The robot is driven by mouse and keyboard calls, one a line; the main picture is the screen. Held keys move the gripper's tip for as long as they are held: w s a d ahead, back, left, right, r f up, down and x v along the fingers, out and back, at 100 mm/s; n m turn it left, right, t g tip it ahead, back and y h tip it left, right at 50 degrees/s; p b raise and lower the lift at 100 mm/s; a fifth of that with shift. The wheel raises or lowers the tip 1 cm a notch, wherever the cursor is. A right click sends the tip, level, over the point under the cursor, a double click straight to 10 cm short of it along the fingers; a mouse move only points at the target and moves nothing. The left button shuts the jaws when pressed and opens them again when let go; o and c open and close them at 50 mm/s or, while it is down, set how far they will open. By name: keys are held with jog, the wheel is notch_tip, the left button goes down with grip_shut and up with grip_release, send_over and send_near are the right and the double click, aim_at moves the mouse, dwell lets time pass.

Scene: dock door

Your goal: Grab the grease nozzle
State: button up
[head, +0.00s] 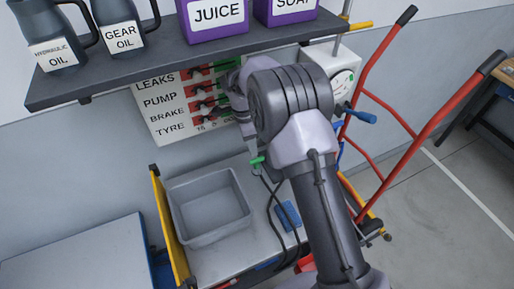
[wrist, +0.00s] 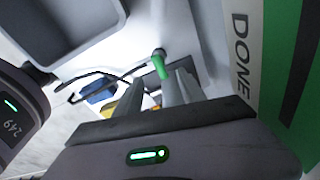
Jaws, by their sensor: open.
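A small green piece with a black hose by it, which looks like the grease nozzle (wrist: 160,66), shows just beyond my fingertips in the wrist view. In the head view the green nozzle (head: 257,160) is just left of my arm, above the cart top, with dark hoses running down. My gripper (wrist: 158,82) is open, its two grey fingers pointing toward the nozzle. The nozzle appears close to the right finger; I cannot tell whether they touch. My arm hides most of the gripper in the head view.
A grey bin (head: 211,208) and a blue item (head: 287,216) are on the cart top (head: 262,228). A shelf (head: 180,55) with jugs and purple boxes hangs above a labelled board (head: 165,118). A red hand truck (head: 425,125) stands to the right. A green-edged DONE panel (wrist: 262,60) is close on the right.

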aim_at(256, 159)
jog(key=f, duration=0.2)
jog(key=f+b, duration=0.1)
jog(key=f, duration=0.1)
jog(key=d+f, duration=0.1)
jog(key=shift+s+f+b, duration=0.2)
jog(key=shift+f+b, duration=0.1)
jog(key=shift+f, duration=0.1)
jog(key=f, duration=0.2)
jog(key=f+b, duration=0.1)
jog(key=f, duration=0.1)
jog(key=d+f+b, duration=0.1)
jog(key=shift+w+f, duration=0.25)
jog(key=shift+f, duration=0.15)
jog(key=shift+r, duration=0.1)
grip_shut()
